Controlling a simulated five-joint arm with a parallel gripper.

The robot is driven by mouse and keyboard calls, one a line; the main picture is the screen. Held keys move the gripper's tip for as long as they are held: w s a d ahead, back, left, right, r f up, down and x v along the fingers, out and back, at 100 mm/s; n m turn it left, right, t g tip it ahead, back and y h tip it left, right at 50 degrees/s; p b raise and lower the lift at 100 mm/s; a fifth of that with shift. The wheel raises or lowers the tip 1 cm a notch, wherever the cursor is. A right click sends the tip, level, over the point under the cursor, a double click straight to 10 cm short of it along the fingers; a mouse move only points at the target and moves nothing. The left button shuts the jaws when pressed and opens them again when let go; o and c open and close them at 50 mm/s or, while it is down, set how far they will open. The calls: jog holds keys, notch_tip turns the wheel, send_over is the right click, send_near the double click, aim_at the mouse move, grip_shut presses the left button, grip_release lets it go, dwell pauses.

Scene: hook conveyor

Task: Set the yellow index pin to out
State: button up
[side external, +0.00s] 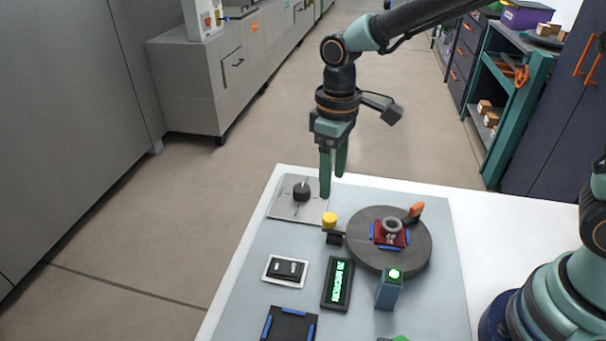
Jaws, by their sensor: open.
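The yellow index pin (329,219) is a short round yellow knob on a small black block (334,238) at the left edge of the dark round turntable (360,262). How far the pin is drawn out is too small to tell. My gripper (332,186) points down with its green fingers above the back of the work mat, a little above and behind the pin in the picture. It is open, and nothing shows between its fingers. The fingers look apart from the pin.
A red block with a grey ring (392,226) sits on the turntable, with an orange tab (416,209) at its rim. A black knob on a plate (302,191) stands left of my gripper. A switch (285,270), green display (338,283) and green-lit post (389,290) stand in front.

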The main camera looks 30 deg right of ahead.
aim_at(329, 217)
notch_tip(329, 217, down, 10)
jog(key=shift+r, duration=0.2)
grip_shut()
dwell(1.5)
